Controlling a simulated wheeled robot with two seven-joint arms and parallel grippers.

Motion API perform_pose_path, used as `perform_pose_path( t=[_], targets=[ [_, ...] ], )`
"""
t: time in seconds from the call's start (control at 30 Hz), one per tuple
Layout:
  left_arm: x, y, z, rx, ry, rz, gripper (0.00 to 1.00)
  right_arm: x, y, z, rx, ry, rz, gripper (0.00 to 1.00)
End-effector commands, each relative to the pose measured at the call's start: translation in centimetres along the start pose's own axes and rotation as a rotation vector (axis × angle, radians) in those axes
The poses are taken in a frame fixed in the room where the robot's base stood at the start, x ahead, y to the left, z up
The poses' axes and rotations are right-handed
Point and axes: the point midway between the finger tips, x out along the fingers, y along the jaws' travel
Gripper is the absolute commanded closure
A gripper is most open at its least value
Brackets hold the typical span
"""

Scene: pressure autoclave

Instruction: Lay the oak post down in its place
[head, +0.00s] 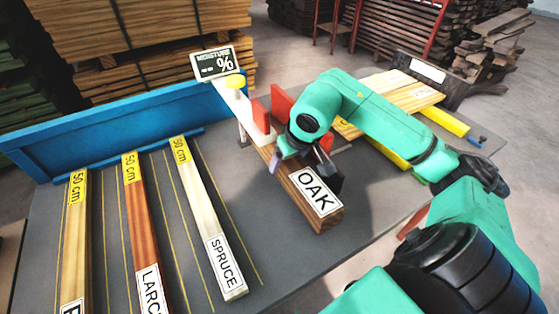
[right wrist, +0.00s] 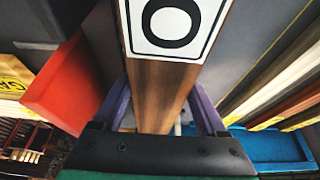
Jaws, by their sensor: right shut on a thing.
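The oak post (head: 317,192), brown with a white OAK label, lies lengthwise over the grey table in the head view, its near end toward me. My right gripper (head: 303,168) is shut on it around the middle. In the right wrist view the purple fingers of the gripper (right wrist: 163,108) sit on both sides of the post (right wrist: 165,80). The post's far part is hidden by the gripper and the red and white blocks. A spruce post (head: 212,225), a larch post (head: 140,230) and one cut-off post (head: 74,240) lie at the left. My left gripper is out of view.
Yellow lines mark lanes on the grey table (head: 265,255); a bare lane lies right of the spruce. A blue stop rail (head: 110,125) runs along the back. A moisture sign (head: 215,64), red blocks (head: 281,103) and a yellow-capped post (head: 236,82) stand near the oak's far end.

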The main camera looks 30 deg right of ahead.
Motion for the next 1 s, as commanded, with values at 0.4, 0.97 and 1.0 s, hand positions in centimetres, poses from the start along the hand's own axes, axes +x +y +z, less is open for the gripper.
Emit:
perform_pose_path(
  t=[0.4,0.97,1.0],
  targets=[
    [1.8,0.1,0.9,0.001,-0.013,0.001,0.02,3.5,0.2,0.4,-0.014,0.007,-0.007,1.00],
    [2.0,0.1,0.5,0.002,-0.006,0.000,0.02,3.7,0.2,0.6,-0.014,0.001,-0.006,0.00],
    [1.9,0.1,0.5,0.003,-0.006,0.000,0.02,3.6,0.2,0.6,-0.014,0.001,-0.006,0.00]
  ],
)
